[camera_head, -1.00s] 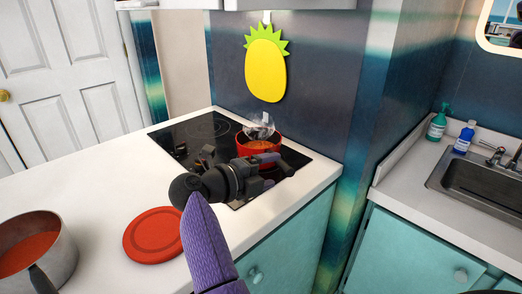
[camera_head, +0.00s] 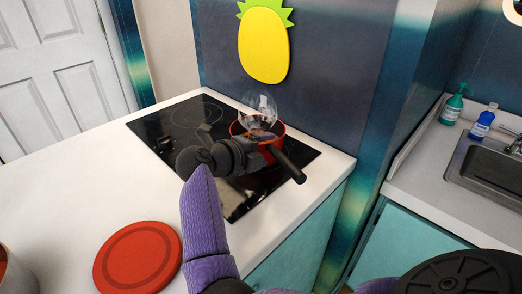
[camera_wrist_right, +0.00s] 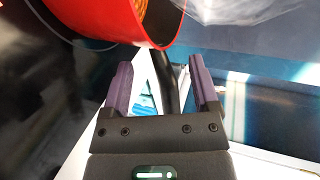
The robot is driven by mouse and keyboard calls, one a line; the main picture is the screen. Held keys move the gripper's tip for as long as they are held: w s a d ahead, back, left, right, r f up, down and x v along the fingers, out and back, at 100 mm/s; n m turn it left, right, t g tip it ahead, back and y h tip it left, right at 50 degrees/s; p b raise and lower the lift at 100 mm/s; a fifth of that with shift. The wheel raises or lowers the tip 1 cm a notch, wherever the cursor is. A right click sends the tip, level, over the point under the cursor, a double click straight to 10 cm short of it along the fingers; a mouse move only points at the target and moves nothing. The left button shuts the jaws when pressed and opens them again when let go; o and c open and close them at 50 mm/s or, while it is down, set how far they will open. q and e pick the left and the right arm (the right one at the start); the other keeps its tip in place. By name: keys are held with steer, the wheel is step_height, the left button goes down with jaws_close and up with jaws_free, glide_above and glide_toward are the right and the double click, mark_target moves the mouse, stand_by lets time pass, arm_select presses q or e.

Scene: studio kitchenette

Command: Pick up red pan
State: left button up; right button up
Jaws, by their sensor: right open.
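The red pan (camera_head: 280,130) stands on the black cooktop, with its black handle (camera_head: 290,167) pointing toward the lower right. It also shows at the top of the right wrist view (camera_wrist_right: 120,18). My right gripper (camera_head: 264,146) is in front of the pan and covers part of its near side. In the right wrist view my right gripper (camera_wrist_right: 161,88) is open, and the dark handle (camera_wrist_right: 167,90) shows between its two purple fingers. Contact with the handle cannot be told. My left gripper is not in view.
A transparent object (camera_head: 258,108) shows at the pan's far rim. A red round disc (camera_head: 138,258) lies on the white counter (camera_head: 70,190). A pot (camera_head: 8,278) is cut off at the left edge. The wall with the yellow pineapple (camera_head: 263,45) stands close behind the cooktop.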

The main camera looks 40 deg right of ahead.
steer(key=shift+x, duration=1.05)
steer(key=shift+a, duration=0.1)
jaws_close()
steer(key=shift+r, duration=0.15)
